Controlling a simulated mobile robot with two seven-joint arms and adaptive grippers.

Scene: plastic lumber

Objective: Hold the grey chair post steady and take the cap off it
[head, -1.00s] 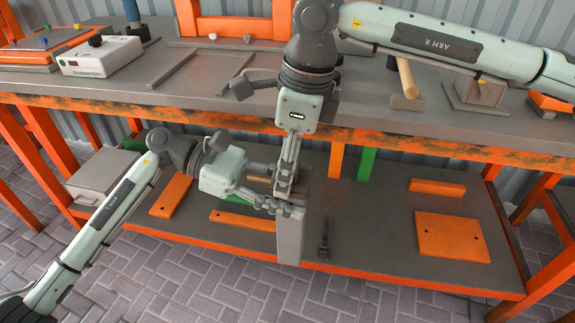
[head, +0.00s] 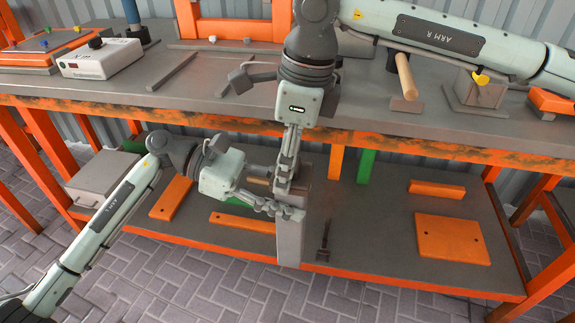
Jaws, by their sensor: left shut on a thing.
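The grey chair post (head: 290,243) stands upright in front of the workbench, near the lower shelf's front edge. My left gripper (head: 289,212) comes in from the left and is shut on the post's upper part. My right gripper (head: 283,191) points down from above, with its fingers at the top of the post. I cannot tell whether its fingers are closed on anything. I cannot make out the cap; the fingers cover much of the post's top.
The orange-edged workbench (head: 215,92) spans the view above the lower shelf (head: 375,235). Orange boards (head: 452,238) lie on the shelf. A mallet (head: 405,78) and a white control box (head: 100,57) are on the bench top. Shelf room right of the post is mostly clear.

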